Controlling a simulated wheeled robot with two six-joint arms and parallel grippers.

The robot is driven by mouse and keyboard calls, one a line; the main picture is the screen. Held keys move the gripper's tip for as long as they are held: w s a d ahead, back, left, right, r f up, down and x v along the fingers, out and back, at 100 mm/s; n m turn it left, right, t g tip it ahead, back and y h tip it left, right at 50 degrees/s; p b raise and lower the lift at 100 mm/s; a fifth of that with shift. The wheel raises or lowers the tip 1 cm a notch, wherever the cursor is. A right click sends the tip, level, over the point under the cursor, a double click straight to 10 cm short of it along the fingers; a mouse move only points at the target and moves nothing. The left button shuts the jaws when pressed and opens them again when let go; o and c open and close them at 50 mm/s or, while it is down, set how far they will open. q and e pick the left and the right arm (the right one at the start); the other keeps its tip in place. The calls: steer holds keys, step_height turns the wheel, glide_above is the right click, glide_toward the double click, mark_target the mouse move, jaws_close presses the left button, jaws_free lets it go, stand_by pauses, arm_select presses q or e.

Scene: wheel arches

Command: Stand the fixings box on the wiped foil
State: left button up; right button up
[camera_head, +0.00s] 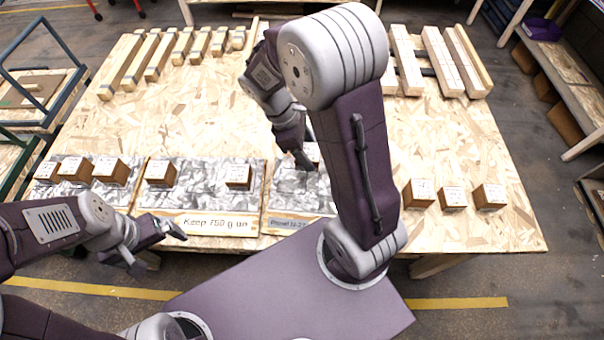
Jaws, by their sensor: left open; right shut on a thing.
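My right gripper (304,160) reaches down over the right-hand foil sheet (290,195), whose label (289,223) begins "Proof" and is partly covered by my arm. It is shut on a small brown box with a pale top (313,150), mostly hidden behind the gripper and arm. I cannot tell whether the box touches the foil. The middle foil sheet (205,198) is labelled "Keep 750 g on" (215,223) and bears two boxes (161,173) (238,177). My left gripper (164,254) is open and empty, in front of the table's near edge.
Three boxes (75,169) stand on foil at the left. Three more (419,193) (453,198) (489,197) stand on bare board at the right. Wooden blocks (165,55) and long beams (443,62) lie at the back. The board (480,140) between is largely clear.

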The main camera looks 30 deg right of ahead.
steer(key=a+f, duration=0.2)
steer(key=a, duration=0.1)
steer(key=a+f, duration=0.1)
steer(key=shift+w+a, duration=0.3)
steer(key=shift+a, duration=0.1)
step_height(320, 180, down, 3)
steer(key=shift+s+f+b, duration=0.15)
steer(key=shift+f+b, duration=0.05)
steer(key=shift+b, duration=0.35)
steer(key=shift+f, duration=0.25)
steer(key=shift+f, duration=0.15)
steer(key=o, duration=1.6)
